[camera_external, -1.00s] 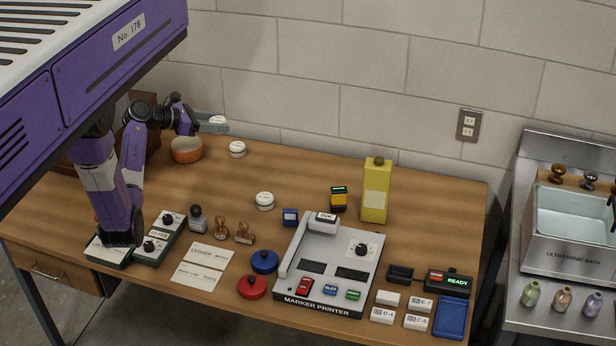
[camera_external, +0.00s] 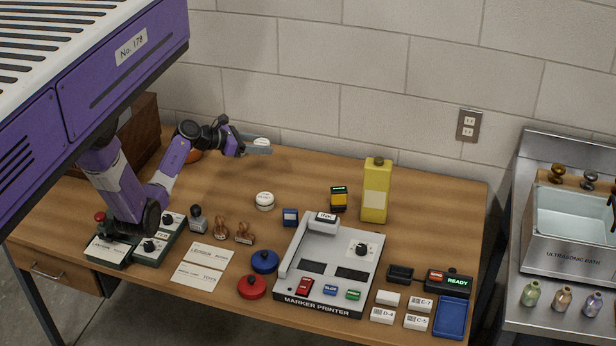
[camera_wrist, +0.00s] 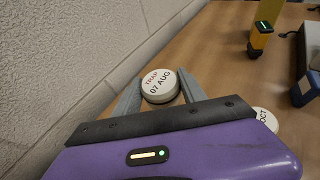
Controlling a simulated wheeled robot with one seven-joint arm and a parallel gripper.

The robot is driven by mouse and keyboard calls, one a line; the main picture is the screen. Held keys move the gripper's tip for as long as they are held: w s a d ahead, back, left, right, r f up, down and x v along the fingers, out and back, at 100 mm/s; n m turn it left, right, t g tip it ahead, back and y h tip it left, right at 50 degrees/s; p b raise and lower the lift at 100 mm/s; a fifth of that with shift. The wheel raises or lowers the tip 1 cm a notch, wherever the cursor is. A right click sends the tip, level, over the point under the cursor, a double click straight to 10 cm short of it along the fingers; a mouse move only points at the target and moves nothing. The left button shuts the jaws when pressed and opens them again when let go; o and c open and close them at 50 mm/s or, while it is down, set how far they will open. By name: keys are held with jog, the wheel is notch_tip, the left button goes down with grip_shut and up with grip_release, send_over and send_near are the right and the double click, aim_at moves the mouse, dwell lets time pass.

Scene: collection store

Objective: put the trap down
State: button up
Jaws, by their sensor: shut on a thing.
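My gripper (camera_external: 258,147) is shut on a round white trap (camera_wrist: 159,86) labelled "TRAP 07 AUG", held between its two fingers. In the external view the trap (camera_external: 262,142) is at the fingertips, close to the wall and over the back of the table. Its height above the wood is hard to tell. A second round white trap (camera_external: 264,200) sits on the table, nearer the front. In the wrist view a white disc marked "OCT" (camera_wrist: 265,119) shows partly behind my gripper's body.
The wooden table (camera_external: 320,180) has free room right of my gripper along the back. A yellow can (camera_external: 375,190) and a yellow-black device (camera_external: 339,199) stand further right. The marker printer (camera_external: 325,300) is in front.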

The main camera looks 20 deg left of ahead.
aim_at(262, 174)
notch_tip(262, 174, down, 9)
jog(key=shift+r+b, duration=0.15)
jog(key=shift+b, duration=0.5)
jog(key=o, duration=1.3)
jog(key=shift+a+r, duration=0.1)
jog(key=p+v, duration=0.1)
jog(key=v, duration=1.1)
